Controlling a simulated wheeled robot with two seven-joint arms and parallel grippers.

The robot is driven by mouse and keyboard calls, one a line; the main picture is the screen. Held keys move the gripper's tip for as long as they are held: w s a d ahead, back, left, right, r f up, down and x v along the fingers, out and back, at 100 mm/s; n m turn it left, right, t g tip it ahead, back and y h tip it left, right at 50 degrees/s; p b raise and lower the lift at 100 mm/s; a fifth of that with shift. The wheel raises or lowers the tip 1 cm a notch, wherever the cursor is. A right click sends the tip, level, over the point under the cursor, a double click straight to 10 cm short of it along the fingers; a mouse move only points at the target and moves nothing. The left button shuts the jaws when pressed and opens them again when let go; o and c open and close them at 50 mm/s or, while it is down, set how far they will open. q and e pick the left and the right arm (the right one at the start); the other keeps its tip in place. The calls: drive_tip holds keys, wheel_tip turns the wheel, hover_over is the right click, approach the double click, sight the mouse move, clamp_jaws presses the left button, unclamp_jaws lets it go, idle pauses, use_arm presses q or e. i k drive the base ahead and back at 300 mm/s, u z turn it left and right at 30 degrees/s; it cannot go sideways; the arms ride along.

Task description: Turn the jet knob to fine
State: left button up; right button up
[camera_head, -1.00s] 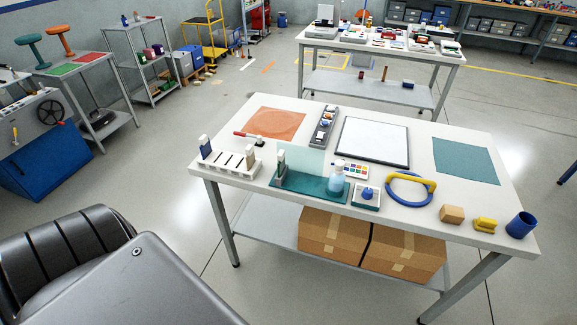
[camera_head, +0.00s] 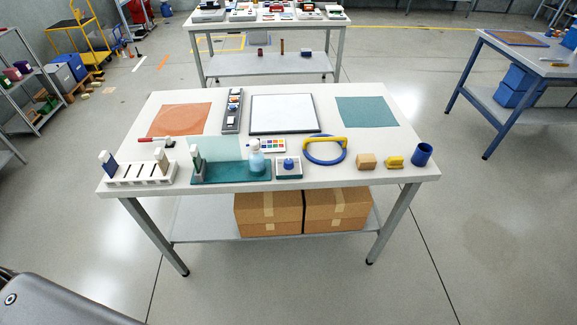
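A small blue knob (camera_head: 289,163) stands on a small pale square base (camera_head: 282,173) near the front edge of the white table. Its setting and any markings are too small to read. Just left of it, a clear spray bottle with light blue liquid (camera_head: 256,160) stands on a teal base (camera_head: 231,176) beside a translucent upright panel (camera_head: 217,148). I cannot tell whether the jet knob is the blue knob or part of the bottle. Neither of my grippers is in view.
The white table (camera_head: 330,176) also holds a white slotted rack (camera_head: 140,178), a blue ring with yellow grip (camera_head: 325,152), a wooden block (camera_head: 366,161), a yellow piece (camera_head: 394,162) and a blue cup (camera_head: 421,154). Cardboard boxes (camera_head: 268,214) sit below. The floor in front is clear.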

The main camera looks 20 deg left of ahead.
sight(288, 165)
drive_tip(key=z, duration=2.35)
drive_tip(key=k, duration=0.55)
drive_tip(key=u, duration=1.15)
